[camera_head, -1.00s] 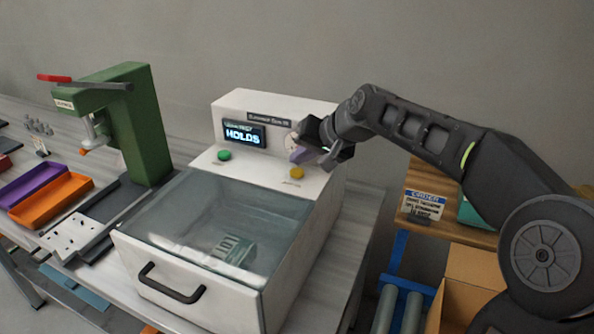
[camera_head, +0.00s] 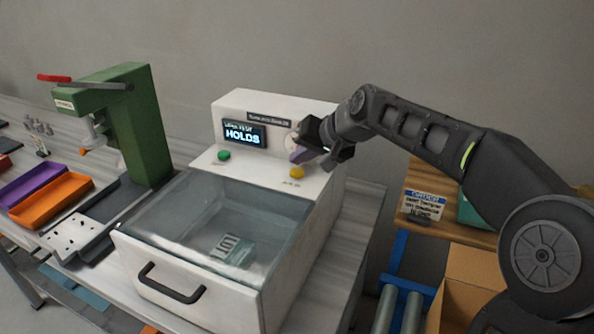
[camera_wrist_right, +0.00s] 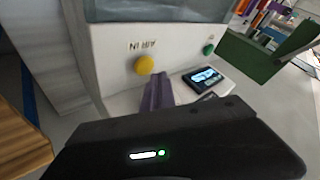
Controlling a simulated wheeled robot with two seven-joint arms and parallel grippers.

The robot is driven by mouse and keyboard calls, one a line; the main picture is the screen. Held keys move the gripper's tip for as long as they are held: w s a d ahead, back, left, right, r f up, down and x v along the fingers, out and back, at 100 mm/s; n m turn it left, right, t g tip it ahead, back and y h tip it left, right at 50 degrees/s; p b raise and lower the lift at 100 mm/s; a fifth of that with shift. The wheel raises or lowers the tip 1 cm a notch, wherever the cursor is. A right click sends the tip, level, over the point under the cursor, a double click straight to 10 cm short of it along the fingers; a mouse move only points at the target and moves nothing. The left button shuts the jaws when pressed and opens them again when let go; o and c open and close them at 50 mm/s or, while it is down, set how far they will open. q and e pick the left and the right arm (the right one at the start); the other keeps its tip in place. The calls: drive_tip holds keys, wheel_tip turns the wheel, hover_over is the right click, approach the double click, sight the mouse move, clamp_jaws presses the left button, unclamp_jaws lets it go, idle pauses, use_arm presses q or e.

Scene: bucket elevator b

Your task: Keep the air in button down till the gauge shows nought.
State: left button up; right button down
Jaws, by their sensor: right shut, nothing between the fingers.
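The yellow air in button (camera_head: 297,172) sits on the sloped panel of the white machine (camera_head: 240,105); in the wrist view it shows as a yellow dome (camera_wrist_right: 144,65) beside the words AIR IN. My right gripper (camera_head: 299,156) is shut and empty, its purple fingertips just behind the button. In the wrist view the fingertips (camera_wrist_right: 158,88) appear beside the button, not on its top; contact cannot be told. The round gauge (camera_head: 290,140) is mostly hidden behind my gripper and its reading cannot be seen. The display (camera_head: 243,134) reads HOLDS. My left gripper is out of view.
A green button (camera_head: 224,155) is left on the panel. The clear-topped chamber with a black handle (camera_head: 170,284) holds a labelled item (camera_head: 232,248). A green press (camera_head: 140,125) and purple and orange trays (camera_head: 50,200) stand left. A cardboard box (camera_head: 470,300) is at right.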

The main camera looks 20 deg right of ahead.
sight(300, 173)
drive_tip(key=shift+f, duration=0.1)
drive_tip(key=shift+f+b, duration=0.35)
drive_tip(key=shift+f+b, duration=0.5)
drive_tip(key=shift+f, duration=0.1)
idle(1.5)
drive_tip(key=shift+r, duration=0.1)
idle(1.2)
drive_tip(key=shift+r+p, duration=0.8)
drive_tip(key=shift+r, duration=0.15)
wheel_tip(300, 173, up, 5)
drive_tip(key=p, duration=0.4)
idle(0.4)
